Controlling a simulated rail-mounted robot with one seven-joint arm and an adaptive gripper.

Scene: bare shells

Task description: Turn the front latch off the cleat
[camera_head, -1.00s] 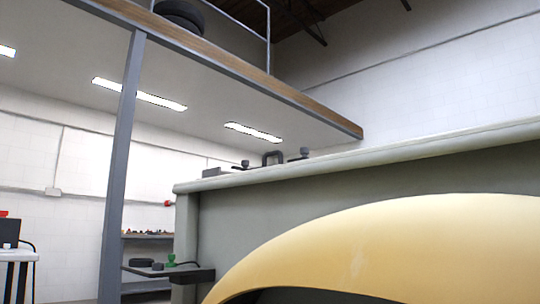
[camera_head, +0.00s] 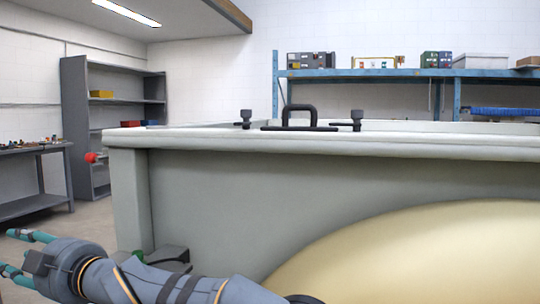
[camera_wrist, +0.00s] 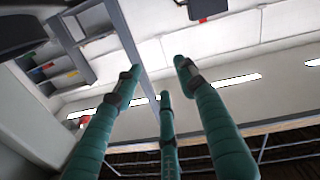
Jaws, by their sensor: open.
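A black hatch-like plate with a raised handle (camera_head: 300,117) sits on top of the pale shell (camera_head: 330,143). A dark, knobbed fitting stands on each side of it, a left one (camera_head: 246,118) and a right one (camera_head: 357,119). They look like latches; I cannot tell which is the front one or make out a cleat. My gripper (camera_head: 18,254) is at the lower left in the head view, left of the shell and below its top, well away from the fittings. In the wrist view its teal fingers (camera_wrist: 160,78) are spread and empty, pointing towards the wall and ceiling.
A yellow curved shell (camera_head: 430,255) fills the lower right. A dark bracket or small shelf (camera_head: 170,258) with something green (camera_head: 137,256) is by the shell's left end, near my arm. A grey shelf (camera_head: 105,120), bench (camera_head: 35,160) and blue rack (camera_head: 390,75) stand behind.

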